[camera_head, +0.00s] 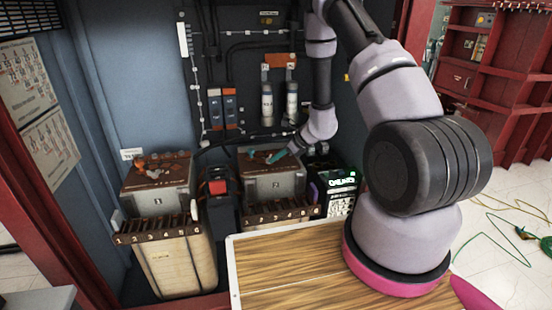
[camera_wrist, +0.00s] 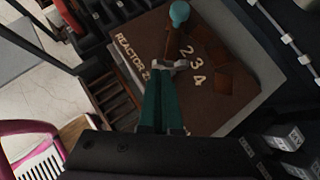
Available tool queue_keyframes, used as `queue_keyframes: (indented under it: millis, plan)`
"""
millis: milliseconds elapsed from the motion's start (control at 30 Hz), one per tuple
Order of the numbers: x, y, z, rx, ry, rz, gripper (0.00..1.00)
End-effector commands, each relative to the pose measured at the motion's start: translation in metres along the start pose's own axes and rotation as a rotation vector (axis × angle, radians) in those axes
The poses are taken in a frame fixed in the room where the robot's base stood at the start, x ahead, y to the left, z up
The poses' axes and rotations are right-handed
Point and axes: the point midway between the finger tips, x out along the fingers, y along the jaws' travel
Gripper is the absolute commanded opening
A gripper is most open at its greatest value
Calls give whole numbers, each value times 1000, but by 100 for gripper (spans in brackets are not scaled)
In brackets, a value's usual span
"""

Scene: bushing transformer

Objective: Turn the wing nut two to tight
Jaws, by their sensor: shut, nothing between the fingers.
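My gripper (camera_wrist: 163,72) has teal fingers, which are shut together with nothing visible between them. It points at the brown top of the reactor box (camera_wrist: 228,48), marked "REACTOR 2" with the numbers 2, 3 and 4. A small grey winged piece (camera_wrist: 181,64), seemingly a wing nut, shows right at the fingertips, near the 2 and 3; I cannot tell whether they touch. A teal-knobbed piece (camera_wrist: 180,13) stands farther along the top. In the head view, my gripper (camera_head: 270,160) is low over the right box (camera_head: 272,187), marked 2.
A similar box marked 1 (camera_head: 158,200) stands at the left, with a red-and-black device (camera_head: 219,196) between the two. A keypad device (camera_head: 341,191) stands right of box 2. Cables and cylinders line the back panel. A wooden tabletop (camera_head: 290,265) is in front.

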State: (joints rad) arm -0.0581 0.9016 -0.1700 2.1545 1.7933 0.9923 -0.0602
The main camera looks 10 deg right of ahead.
Motion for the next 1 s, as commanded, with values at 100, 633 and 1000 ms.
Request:
queue_keyframes:
  millis: [100, 633, 1000]
  plan:
    - [0, 1, 0, 13, 0, -14, 0]
    - [2, 5, 2, 96, -1, -95, 0]
    - [4, 8, 4, 212, -1, -213, 0]
